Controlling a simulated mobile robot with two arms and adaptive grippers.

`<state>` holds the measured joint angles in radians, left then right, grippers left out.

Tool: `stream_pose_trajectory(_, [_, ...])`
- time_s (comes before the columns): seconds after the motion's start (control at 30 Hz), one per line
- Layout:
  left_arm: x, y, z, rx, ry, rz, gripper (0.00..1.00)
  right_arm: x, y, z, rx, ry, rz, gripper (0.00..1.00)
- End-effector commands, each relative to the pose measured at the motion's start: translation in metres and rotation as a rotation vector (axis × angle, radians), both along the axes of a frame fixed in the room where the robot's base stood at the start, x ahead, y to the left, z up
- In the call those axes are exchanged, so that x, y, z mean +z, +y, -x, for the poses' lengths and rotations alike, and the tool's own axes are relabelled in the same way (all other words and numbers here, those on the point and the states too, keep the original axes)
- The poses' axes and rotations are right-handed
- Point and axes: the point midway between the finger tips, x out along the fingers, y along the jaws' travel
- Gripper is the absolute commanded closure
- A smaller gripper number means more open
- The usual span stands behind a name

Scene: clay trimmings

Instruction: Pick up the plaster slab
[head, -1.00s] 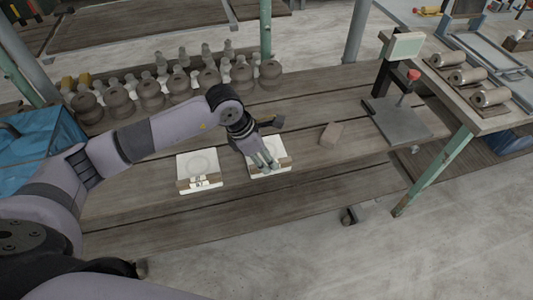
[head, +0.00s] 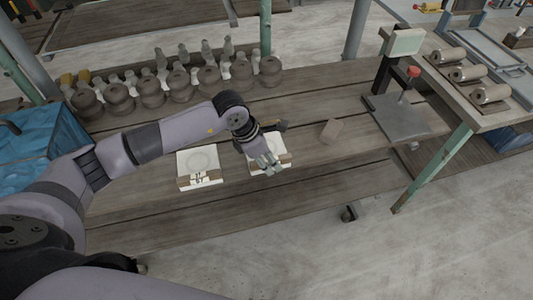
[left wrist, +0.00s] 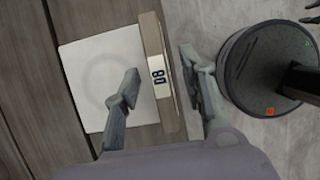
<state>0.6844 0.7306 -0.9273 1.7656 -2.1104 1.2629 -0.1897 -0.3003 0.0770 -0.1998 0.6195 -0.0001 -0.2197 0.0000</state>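Two white slabs with a faint round mark and a brown front edge strip lie on the wooden table. The left slab (head: 200,161) is clear of my grippers. My left gripper (head: 270,169) is over the front part of the right slab (head: 280,146) and hides some of it. In the left wrist view my left gripper (left wrist: 160,80) is open. One finger is over the white face of the slab (left wrist: 88,72), the other beyond its brown strip (left wrist: 155,62), which bears a label with dark characters. I cannot tell whether the fingers touch it.
A brown block (head: 331,130) lies right of the slabs, and a stand with a grey base plate (head: 402,118) is farther right. Several brown pots (head: 150,93) line the back. A blue covered thing (head: 35,150) is at the left. The front boards are bare.

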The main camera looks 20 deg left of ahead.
Motion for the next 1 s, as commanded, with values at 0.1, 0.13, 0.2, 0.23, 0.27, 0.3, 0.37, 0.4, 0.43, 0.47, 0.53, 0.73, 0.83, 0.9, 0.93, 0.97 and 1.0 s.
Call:
stream_pose_trajectory(0.1, [-0.0017,0.0001,0.0,0.0,0.0,0.0,0.62,-0.0025,-0.0001,-0.0006,0.0,-0.001,0.0,0.65])
stream_pose_trajectory(0.13, [-0.0017,0.0,0.0,0.0,0.0,0.0,0.62,-0.0027,-0.0001,-0.0006,0.0,-0.001,0.0,0.65])
stream_pose_trajectory(0.2, [-0.0017,0.0,0.0,0.0,0.0,0.0,0.62,-0.0027,-0.0002,-0.0007,0.0,-0.001,0.0,0.65])
stream_pose_trajectory(0.23, [-0.0017,0.0001,0.0,0.0,0.0,0.0,0.62,-0.0027,-0.0002,-0.0007,0.0,-0.001,0.0,0.65])
stream_pose_trajectory(0.27, [-0.0015,0.0,0.0,0.0,0.0,0.0,0.62,-0.0026,-0.0003,-0.0007,0.0,-0.001,0.0,0.65])
stream_pose_trajectory(0.3, [-0.0014,0.0,0.0,0.0,0.0,0.0,0.62,-0.0025,-0.0004,-0.0008,0.0,-0.001,0.001,0.65])
stream_pose_trajectory(0.37, [-0.0014,0.0,0.0,0.0,0.0,0.0,0.62,-0.0024,-0.0007,-0.0009,0.0,-0.001,0.001,0.65])
stream_pose_trajectory(0.4, [-0.0013,0.0001,0.0001,0.0,0.0,0.0,0.62,-0.0024,-0.0009,-0.0009,0.0,-0.001,0.001,0.65])
stream_pose_trajectory(0.43, [-0.0013,0.0001,0.0001,0.0,0.0,0.0,0.62,-0.0024,-0.0011,-0.001,0.0,-0.001,0.001,0.65])
stream_pose_trajectory(0.47, [-0.0013,0.0001,0.0001,0.0,0.0,0.0,0.64,-0.0024,-0.0014,-0.0009,0.001,-0.001,0.002,0.65])
stream_pose_trajectory(0.53, [-0.0013,0.0001,0.0001,0.0,0.0,0.0,0.69,-0.0024,-0.002,-0.0011,0.001,-0.002,0.003,0.65])
stream_pose_trajectory(0.73, [-0.0014,0.0001,-0.0001,0.0,0.0,0.0,0.82,-0.0023,-0.0035,-0.0011,0.002,-0.002,0.004,0.65])
stream_pose_trajectory(0.83, [-0.0014,0.0,0.0,0.0,0.0,0.0,0.89,-0.0023,-0.0037,-0.0011,0.002,-0.002,0.004,0.65])
stream_pose_trajectory(0.9, [-0.0014,0.0,0.0,0.0,0.0,0.0,0.94,-0.0023,-0.0037,-0.0011,0.002,-0.002,0.004,0.65])
stream_pose_trajectory(0.93, [-0.0014,0.0,0.0,0.0,0.0,0.0,0.96,-0.0023,-0.0037,-0.0011,0.002,-0.002,0.004,0.65])
stream_pose_trajectory(0.97, [-0.0014,0.0,0.0,0.0,0.0,0.0,0.98,-0.0023,-0.0037,-0.0011,0.002,-0.002,0.004,0.65])
stream_pose_trajectory(1.0, [-0.0014,0.0,0.0,0.0,0.0,0.0,1.0,-0.0023,-0.0037,-0.0011,0.002,-0.002,0.004,0.65])
